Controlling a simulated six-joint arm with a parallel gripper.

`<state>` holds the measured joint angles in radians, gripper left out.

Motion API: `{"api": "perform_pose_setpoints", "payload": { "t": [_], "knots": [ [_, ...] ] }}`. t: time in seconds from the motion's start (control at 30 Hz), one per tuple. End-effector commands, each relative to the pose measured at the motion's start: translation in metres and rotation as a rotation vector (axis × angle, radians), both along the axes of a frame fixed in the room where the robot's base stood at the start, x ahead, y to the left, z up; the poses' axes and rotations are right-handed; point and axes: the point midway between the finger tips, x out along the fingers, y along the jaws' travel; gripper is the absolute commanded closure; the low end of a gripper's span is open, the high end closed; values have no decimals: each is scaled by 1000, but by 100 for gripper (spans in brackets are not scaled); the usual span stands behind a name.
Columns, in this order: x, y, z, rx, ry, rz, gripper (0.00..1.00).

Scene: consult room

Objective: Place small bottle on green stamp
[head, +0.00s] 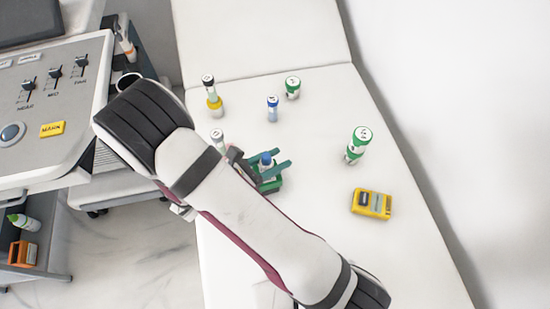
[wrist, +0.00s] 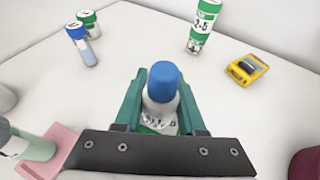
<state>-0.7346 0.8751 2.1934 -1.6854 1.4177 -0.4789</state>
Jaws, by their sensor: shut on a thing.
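A small bottle with a blue cap and pale body (wrist: 163,80) stands upright between the teal fingers of my gripper (wrist: 160,98). My gripper is shut on it, low over the couch. In the head view the bottle's blue cap (head: 266,158) shows between the fingers of my gripper (head: 267,173). A dark green patch (head: 269,187) shows at the bottle's foot; I cannot tell whether it is the green stamp or part of the fingers. In the wrist view, green and white marks with dark print show low on the bottle, partly hidden by the gripper's bar.
A yellow stamp (head: 371,204) lies at right on the white couch (head: 320,235).

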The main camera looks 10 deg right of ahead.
Motion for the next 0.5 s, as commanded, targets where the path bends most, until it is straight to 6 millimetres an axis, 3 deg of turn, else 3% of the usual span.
{"api": "perform_pose_setpoints", "payload": {
  "t": [0.27, 0.3, 0.43, 0.5],
  "knots": [
    [0, 0, -3, 0, -1, 0, 100],
    [0, 0, -2, 0, -1, 0, 54],
    [0, 0, -2, 0, -1, 0, 31],
    [0, 0, -2, 0, -1, 0, 31]
  ]
}}
